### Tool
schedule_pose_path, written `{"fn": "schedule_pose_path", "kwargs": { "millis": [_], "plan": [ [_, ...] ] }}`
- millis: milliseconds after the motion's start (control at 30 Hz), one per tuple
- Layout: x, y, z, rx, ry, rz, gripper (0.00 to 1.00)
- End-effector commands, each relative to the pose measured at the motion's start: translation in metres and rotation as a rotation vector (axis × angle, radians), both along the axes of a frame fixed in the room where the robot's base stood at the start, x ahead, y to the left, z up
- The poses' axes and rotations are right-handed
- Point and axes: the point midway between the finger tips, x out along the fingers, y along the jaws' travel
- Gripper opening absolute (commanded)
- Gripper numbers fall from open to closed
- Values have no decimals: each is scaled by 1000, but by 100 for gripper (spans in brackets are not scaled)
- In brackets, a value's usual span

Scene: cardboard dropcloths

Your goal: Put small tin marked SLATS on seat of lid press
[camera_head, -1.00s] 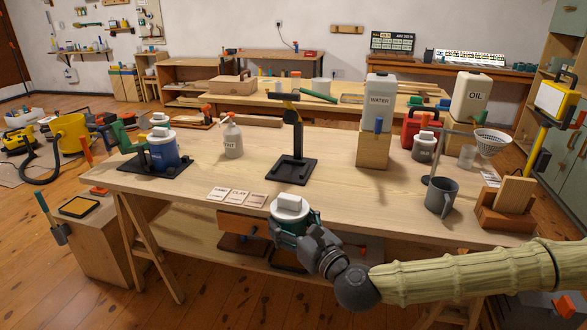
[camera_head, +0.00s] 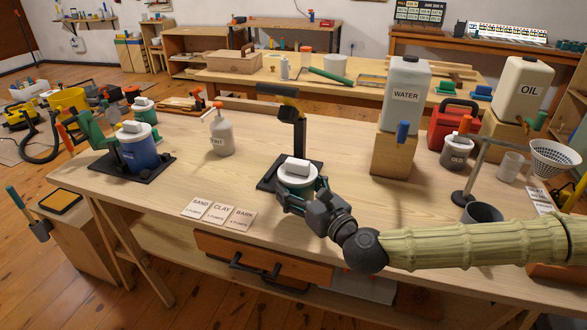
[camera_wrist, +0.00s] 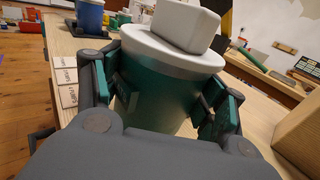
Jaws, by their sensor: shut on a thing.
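My gripper (camera_head: 300,194) is shut on a small green tin (camera_wrist: 150,112) with a pale lid and a white block on top; its lid (camera_head: 298,172) shows in the head view. No lettering on the tin is readable. My gripper's two fingers (camera_wrist: 160,95) clasp the tin's sides in the wrist view. A black stand with a post and a yellow-and-black top arm (camera_head: 278,92), apparently the lid press, stands on the bench. The tin is in front of its post, covering part of its black base (camera_head: 266,184). I cannot tell whether the tin touches the base.
Cards marked SAND, CLAY and BARK (camera_head: 219,211) lie to the left. A WATER jug (camera_head: 405,95) on a wooden block and a grey mug (camera_head: 483,212) are right. Bare bench lies between.

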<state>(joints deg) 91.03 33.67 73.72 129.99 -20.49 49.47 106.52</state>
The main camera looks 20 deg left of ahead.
Motion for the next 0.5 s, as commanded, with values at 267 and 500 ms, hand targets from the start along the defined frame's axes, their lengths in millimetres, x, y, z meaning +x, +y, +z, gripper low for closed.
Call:
{"fn": "schedule_pose_path", "kwargs": {
  "millis": [267,500],
  "plan": [
    [27,11,-2,-1,-2,-4,41],
    [69,30,-6,0,-3,-3,41]
  ]
}}
